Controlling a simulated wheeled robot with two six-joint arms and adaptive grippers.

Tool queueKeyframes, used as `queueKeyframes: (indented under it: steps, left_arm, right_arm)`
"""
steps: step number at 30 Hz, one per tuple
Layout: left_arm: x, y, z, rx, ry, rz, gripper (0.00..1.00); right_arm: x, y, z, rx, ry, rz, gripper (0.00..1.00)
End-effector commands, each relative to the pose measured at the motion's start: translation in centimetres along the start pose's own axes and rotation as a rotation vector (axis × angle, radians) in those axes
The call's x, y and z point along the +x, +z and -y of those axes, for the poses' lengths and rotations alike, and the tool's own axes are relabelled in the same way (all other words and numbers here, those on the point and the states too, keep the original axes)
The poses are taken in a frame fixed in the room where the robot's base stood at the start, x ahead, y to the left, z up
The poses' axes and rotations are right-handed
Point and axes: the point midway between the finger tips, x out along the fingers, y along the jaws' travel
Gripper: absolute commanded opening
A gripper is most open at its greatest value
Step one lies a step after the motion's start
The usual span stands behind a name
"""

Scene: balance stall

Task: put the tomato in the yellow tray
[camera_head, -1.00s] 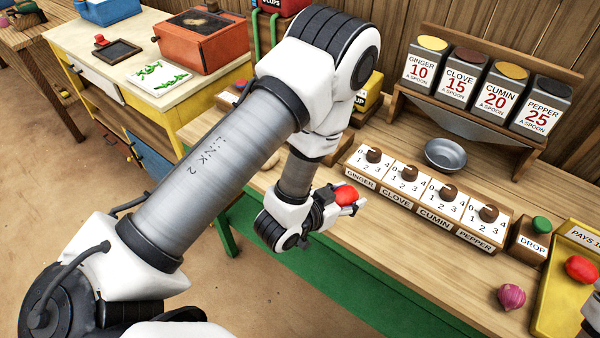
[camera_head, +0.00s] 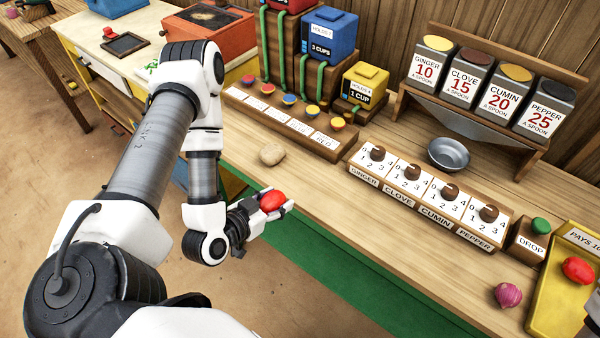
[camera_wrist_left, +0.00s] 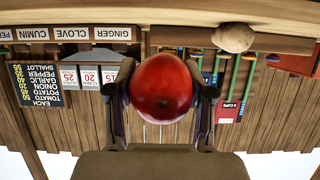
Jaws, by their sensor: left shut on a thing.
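My left gripper (camera_head: 276,204) is shut on a red, round tomato (camera_head: 272,200) and holds it up in front of the counter's front edge. In the left wrist view the tomato (camera_wrist_left: 161,88) sits between both fingers (camera_wrist_left: 161,95). The yellow tray (camera_head: 550,300) lies at the far right of the counter, well apart from this gripper. Another red, tomato-like thing (camera_head: 578,270) lies in the tray. The tray's right part is cut off by the picture edge. My right gripper is not seen; only a bit of white shows at the lower right edge.
A purple-red onion (camera_head: 508,295) lies just left of the tray. A dial box (camera_head: 430,205), a drop button box (camera_head: 530,240) and a metal bowl (camera_head: 448,154) stand on the counter. A tan potato-like lump (camera_head: 271,154) lies behind the gripper. Spice canisters (camera_head: 490,85) stand at the back.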

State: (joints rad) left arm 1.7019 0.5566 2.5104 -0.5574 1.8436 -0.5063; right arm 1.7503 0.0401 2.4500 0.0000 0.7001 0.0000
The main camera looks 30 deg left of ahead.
Motion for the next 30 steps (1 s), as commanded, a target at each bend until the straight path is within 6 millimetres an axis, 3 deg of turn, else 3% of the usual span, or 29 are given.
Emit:
queueKeyframes:
  steps: [9, 14, 15, 16, 26, 30]
  left_arm:
    - [6.1, -0.7, 1.5, -0.002, -0.004, -0.012, 0.15]
    - [7.9, -1.4, 1.9, -0.004, -0.001, -0.012, 0.15]
    - [8.6, -2.9, 2.2, 0.006, -0.001, -0.007, 0.15]
    - [9.3, -3.2, 2.4, 0.007, 0.000, -0.005, 0.15]
    - [14.6, -4.7, 3.7, 0.004, 0.000, -0.003, 0.15]
    - [15.6, -2.4, 3.8, 0.001, 0.000, 0.003, 0.15]
  right_arm:
    - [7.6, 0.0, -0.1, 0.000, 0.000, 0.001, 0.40]
    - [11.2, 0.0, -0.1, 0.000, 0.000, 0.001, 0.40]
    - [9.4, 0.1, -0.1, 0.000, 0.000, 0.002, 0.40]
    - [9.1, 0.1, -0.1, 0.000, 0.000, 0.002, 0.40]
    - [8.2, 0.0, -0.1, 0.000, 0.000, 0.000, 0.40]
    - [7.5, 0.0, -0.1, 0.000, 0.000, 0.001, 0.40]
